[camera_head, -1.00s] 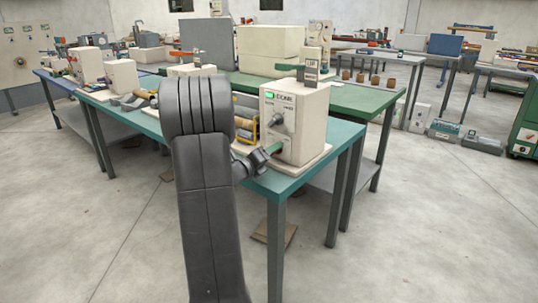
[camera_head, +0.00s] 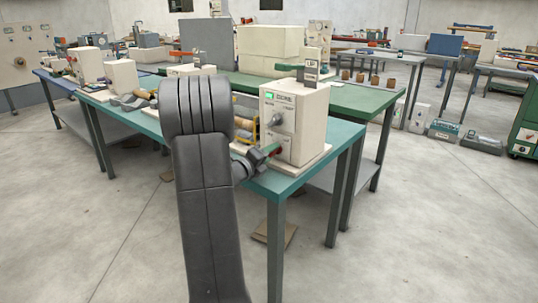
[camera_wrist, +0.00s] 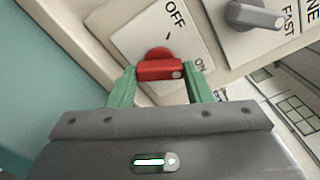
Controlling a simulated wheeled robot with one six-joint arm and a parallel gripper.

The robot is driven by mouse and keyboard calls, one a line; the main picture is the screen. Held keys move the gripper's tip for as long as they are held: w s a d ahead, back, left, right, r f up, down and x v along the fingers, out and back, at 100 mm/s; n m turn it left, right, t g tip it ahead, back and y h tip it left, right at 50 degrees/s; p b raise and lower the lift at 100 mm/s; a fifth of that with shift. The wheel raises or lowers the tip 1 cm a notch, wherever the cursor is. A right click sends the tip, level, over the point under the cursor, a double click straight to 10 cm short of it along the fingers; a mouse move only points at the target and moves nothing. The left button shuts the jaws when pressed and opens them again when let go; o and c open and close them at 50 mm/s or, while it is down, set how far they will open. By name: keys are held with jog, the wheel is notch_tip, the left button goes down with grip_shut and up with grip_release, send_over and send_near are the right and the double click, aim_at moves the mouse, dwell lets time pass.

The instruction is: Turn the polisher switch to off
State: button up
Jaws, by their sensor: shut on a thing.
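The red switch (camera_wrist: 160,69) sits on a pale plate (camera_wrist: 140,42) marked OFF and ON. A white dot shows at the right end of its handle, on the side of the ON mark; the OFF mark is farther up the plate. My gripper (camera_wrist: 160,79) has its green fingers on both sides of the red handle and is shut on it. In the head view my gripper (camera_head: 268,152) is at the lower front of the cream machine box (camera_head: 300,125), where a little red shows. My arm hides part of the bench behind it.
A grey knob (camera_wrist: 256,15) marked FAST is on the same panel, right of the switch. The cream box stands near the corner of a green-topped bench (camera_head: 330,152). Other machines stand behind and left.

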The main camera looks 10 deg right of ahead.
jog(key=n, duration=0.3)
jog(key=shift+n+p, duration=0.3)
jog(key=shift+p, duration=0.1)
jog(key=n+p, duration=0.1)
jog(key=n, duration=0.2)
jog(key=shift+n, duration=0.3)
jog(key=n+p, duration=0.2)
jog(key=n, duration=0.1)
jog(key=shift+n, duration=0.3)
jog(key=shift+n+p, duration=0.7)
jog(key=shift+n, duration=0.8)
jog(key=o, duration=1)
jog(key=v, duration=1.4)
